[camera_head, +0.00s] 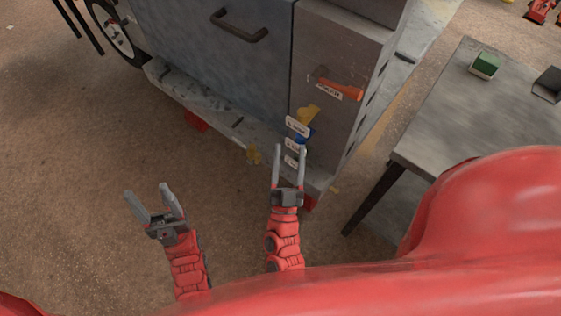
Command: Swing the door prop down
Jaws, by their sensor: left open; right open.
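A grey cabinet-like body with a large door (235,75) and a dark handle (238,25) fills the upper middle. I cannot tell which part is the door prop. My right gripper (289,149) is open, its fingertips overlapping the lower labels in the picture; contact is unclear. My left gripper (147,190) is open and empty over the floor, left of the right one.
A ledge (205,106) runs below the door, with a red piece (196,121) and a small yellow piece (253,154) near it. A grey table (450,120) at right carries a green block (485,65) and a dark box (548,84). Floor at left is clear.

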